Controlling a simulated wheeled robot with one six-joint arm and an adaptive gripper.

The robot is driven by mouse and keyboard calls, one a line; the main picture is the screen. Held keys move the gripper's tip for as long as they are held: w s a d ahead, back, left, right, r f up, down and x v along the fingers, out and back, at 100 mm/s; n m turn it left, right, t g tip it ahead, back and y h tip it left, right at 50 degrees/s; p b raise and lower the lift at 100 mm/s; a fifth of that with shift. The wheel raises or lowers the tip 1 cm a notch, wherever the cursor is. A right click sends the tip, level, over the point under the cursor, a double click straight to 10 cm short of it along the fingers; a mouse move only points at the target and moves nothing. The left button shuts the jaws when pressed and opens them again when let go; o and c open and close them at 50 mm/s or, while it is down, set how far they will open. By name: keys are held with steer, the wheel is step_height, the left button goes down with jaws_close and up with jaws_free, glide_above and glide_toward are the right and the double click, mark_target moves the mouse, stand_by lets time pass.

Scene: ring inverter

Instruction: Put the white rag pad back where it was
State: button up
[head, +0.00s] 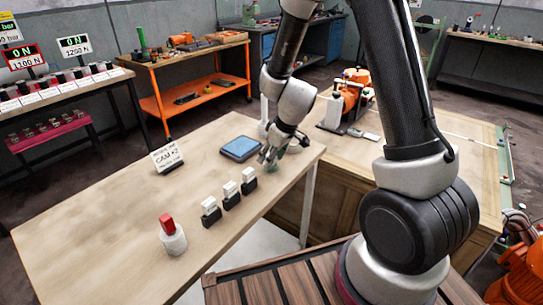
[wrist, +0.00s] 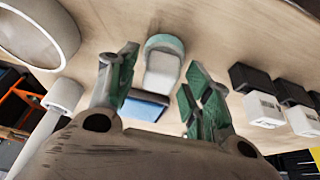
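A pale white block with a rounded grey-green end (wrist: 162,62) shows between the fingers in the wrist view. It is the likeliest white rag pad, but I cannot be sure. My gripper (wrist: 158,85) has its two green-padded fingers spread on either side of it, and I see no clear grip. In the head view my gripper (head: 271,157) is low over the table's right end, beside a blue flat pad (head: 240,148); the fingers hide what lies between them.
Several black-and-white blocks (head: 231,195) stand in a row near the table's front edge. A white cylinder with a red top (head: 172,238) stands farther left. A label card (head: 167,157) stands at the back. The table's left side is clear.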

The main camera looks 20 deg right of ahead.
steer(key=s+d+r+m, duration=0.1)
steer(key=s+d+r, duration=0.4)
steer(key=r, duration=0.6)
steer(key=s+d+r+m, duration=0.2)
steer(key=s+d+r, duration=0.1)
steer(key=s+r, duration=0.6)
steer(key=s+d+r+m+h, duration=0.1)
steer(key=s+d+r+m, duration=0.1)
steer(key=s, duration=0.4)
steer(key=s+d+r+m+h, duration=0.1)
steer(key=s+d+r+m, duration=0.1)
steer(key=s+d+r, duration=0.2)
steer(key=shift+s+d+r+t, duration=0.2)
steer(key=shift+s+d+t, duration=0.15)
steer(key=shift+s, duration=0.8)
